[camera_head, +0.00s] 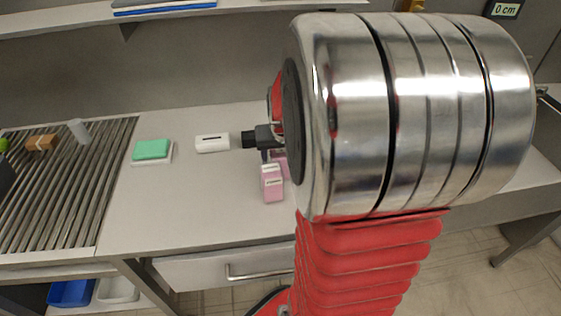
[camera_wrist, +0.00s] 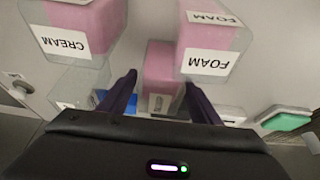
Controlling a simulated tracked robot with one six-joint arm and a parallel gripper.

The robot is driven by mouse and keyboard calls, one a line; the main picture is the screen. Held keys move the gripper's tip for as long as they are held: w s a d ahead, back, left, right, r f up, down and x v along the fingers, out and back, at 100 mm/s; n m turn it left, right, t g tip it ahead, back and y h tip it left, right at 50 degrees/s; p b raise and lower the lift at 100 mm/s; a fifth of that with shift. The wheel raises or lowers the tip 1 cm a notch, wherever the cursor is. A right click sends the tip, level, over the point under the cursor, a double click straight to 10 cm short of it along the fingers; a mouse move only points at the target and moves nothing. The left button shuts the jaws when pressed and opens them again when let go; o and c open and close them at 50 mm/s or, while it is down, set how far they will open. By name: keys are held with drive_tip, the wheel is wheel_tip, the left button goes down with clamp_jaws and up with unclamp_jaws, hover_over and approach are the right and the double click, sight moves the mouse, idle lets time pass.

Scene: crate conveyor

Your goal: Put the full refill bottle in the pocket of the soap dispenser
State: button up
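In the wrist view, my gripper (camera_wrist: 158,84) has its two dark fingers apart. A pink bottle (camera_wrist: 160,65) shows between the fingertips; I cannot tell how far beyond them it stands. A pink bottle labelled CREAM (camera_wrist: 85,30) is at left and one labelled FOAM (camera_wrist: 210,40) at right, both in clear casings. A mostly clear, apparently empty container (camera_wrist: 72,84) is at lower left. In the head view, pink bottles (camera_head: 272,184) stand on the counter beside my gripper, partly hidden by my arm.
A roller conveyor (camera_head: 75,190) at left carries a brown box (camera_head: 41,143) and a grey cylinder (camera_head: 78,131). The counter (camera_head: 180,205) is clear in front. A shelf (camera_head: 60,20) runs above.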

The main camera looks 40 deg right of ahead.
drive_tip(key=c, duration=1.2)
drive_tip(key=shift+r, duration=0.15)
wheel_tip(320, 180, up, 18)
drive_tip(key=shift+f, duration=0.1)
idle(0.4)
